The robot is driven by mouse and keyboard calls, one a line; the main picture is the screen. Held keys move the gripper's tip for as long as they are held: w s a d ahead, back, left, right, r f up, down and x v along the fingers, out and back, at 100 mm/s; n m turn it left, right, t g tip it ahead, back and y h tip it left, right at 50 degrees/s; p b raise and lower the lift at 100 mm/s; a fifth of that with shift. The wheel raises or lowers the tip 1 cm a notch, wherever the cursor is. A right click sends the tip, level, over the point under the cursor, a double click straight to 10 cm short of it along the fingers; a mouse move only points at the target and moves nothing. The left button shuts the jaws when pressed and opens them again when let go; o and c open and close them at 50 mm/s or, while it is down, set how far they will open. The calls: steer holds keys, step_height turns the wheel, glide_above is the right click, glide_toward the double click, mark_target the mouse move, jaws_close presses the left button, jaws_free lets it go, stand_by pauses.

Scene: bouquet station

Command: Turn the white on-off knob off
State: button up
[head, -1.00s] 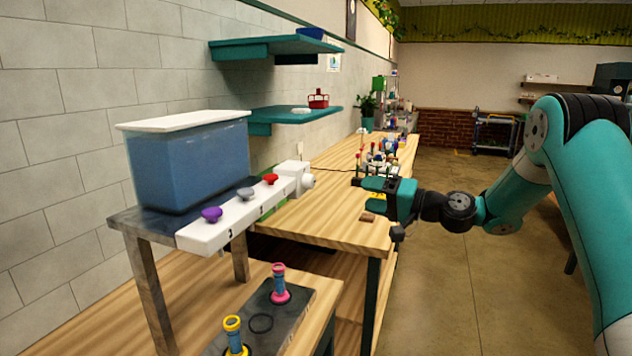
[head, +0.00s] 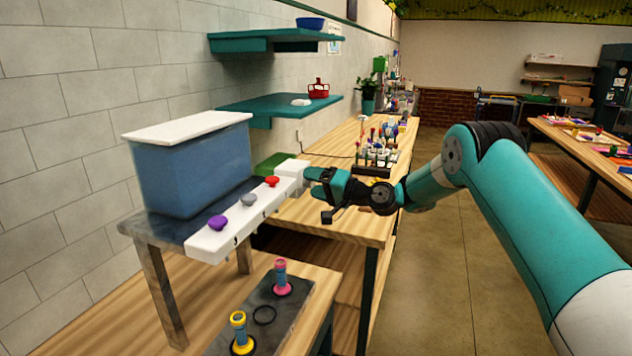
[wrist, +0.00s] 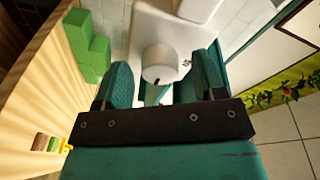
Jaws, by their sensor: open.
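The white on-off knob (wrist: 160,65) is a round white knob with a small dark mark, on the end of the white dispenser bar (head: 232,233). In the wrist view it lies ahead of and between the two teal fingers of my gripper (wrist: 161,88), which are open. I cannot tell whether the fingers touch it. In the head view my gripper (head: 312,181) is at the right end of the bar and hides most of the knob.
Purple (head: 218,223), grey (head: 249,200) and red (head: 272,181) knobs line the bar's top. A blue tank (head: 190,170) with a white lid stands behind it. Green blocks (wrist: 88,45) lie beside the bar. Vases (head: 281,278) stand on a dark plate below.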

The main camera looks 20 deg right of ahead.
steer(key=c, duration=0.9)
steer(key=shift+f+b, duration=0.1)
steer(key=shift+b, duration=0.3)
